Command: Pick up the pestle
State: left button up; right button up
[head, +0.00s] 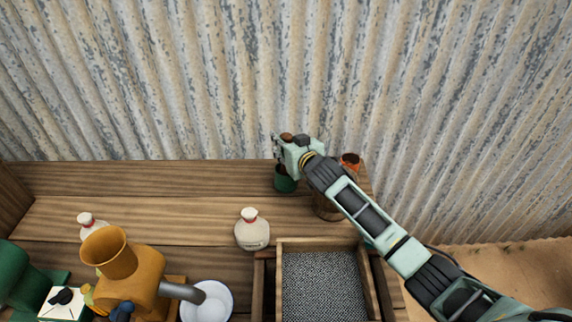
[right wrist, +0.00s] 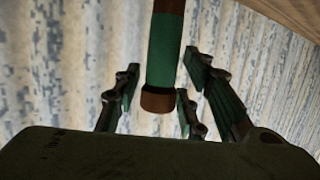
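The pestle (right wrist: 165,60) stands between my right gripper's fingers (right wrist: 158,95) in the right wrist view. It is a brown rod with a green band. A visible gap separates it from the left finger, and the right finger is close beside it, so the gripper looks open around it. In the head view its brown top (head: 287,137) shows just behind my right gripper (head: 281,148). A dark green cup-like thing (head: 285,181) shows directly below the gripper; whether the pestle stands in it is hidden. My left gripper is not in view.
A brown container (head: 325,207) with an orange-brown top (head: 350,160) stands behind my right forearm. A white bottle (head: 251,232), an orange grinder (head: 130,275), a white bowl (head: 212,303) and a wood-framed mesh tray (head: 322,288) are nearer. The corrugated wall (head: 200,80) rises behind the bench.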

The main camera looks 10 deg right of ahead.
grip_shut()
